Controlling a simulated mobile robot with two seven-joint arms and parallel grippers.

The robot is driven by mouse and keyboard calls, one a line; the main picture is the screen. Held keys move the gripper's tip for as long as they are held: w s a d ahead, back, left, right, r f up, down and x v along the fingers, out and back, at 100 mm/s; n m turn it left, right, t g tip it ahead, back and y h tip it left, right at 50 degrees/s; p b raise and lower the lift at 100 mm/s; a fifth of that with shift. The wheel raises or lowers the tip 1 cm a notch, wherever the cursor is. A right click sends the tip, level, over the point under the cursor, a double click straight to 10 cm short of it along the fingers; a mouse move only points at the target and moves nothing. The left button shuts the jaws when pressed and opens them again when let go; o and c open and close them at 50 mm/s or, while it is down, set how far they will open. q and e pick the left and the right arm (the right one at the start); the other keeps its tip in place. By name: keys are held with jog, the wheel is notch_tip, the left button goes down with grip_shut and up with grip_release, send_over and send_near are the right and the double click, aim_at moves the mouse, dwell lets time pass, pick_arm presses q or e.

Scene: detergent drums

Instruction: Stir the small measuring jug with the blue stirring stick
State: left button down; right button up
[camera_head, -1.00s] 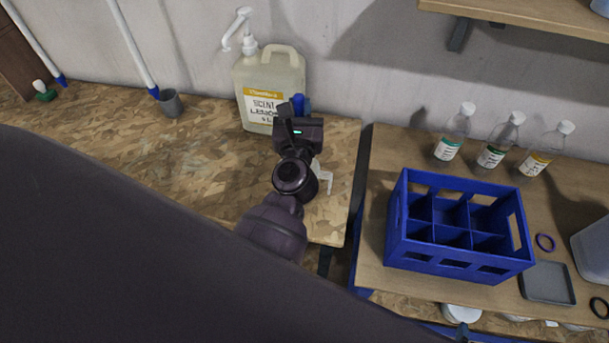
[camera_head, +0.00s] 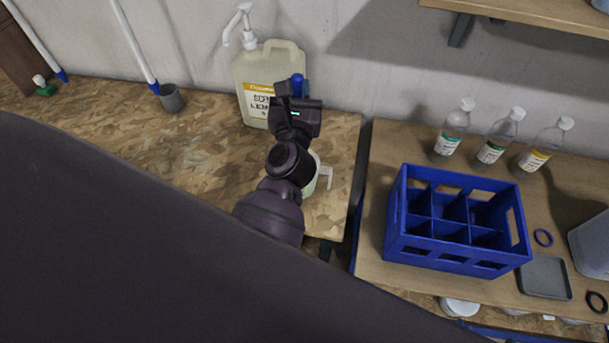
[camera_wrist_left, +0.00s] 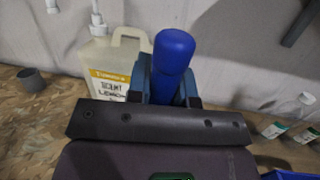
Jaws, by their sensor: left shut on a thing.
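My left gripper (camera_head: 296,97) is shut on the blue stirring stick (camera_head: 297,79). In the left wrist view the stick's thick rounded blue top (camera_wrist_left: 173,52) stands up between the fingers (camera_wrist_left: 168,88). The stick's lower part is hidden behind the gripper and wrist. The small measuring jug (camera_head: 313,180), pale and translucent with a handle on its right, stands on the patterned bench top, partly covered by my left wrist. I cannot tell whether the stick's lower end is inside the jug. My right gripper is not in view.
A large pump-top detergent drum (camera_head: 268,78) stands close behind the gripper. A grey cup (camera_head: 171,99) is at the left. On the table at right are a blue divided crate (camera_head: 455,255), several labelled bottles including one with a teal label (camera_head: 452,130), and a grey tray (camera_head: 545,277).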

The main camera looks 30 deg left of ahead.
aim_at(299, 84)
pick_arm(q)
jog(key=shift+w+d+r+n, duration=0.15)
jog(key=shift+r+n, duration=0.15)
jog(key=shift+n, duration=0.3)
jog(key=shift+r, duration=1.35)
jog(key=shift+d+r, duration=0.15)
jog(key=shift+r, duration=0.45)
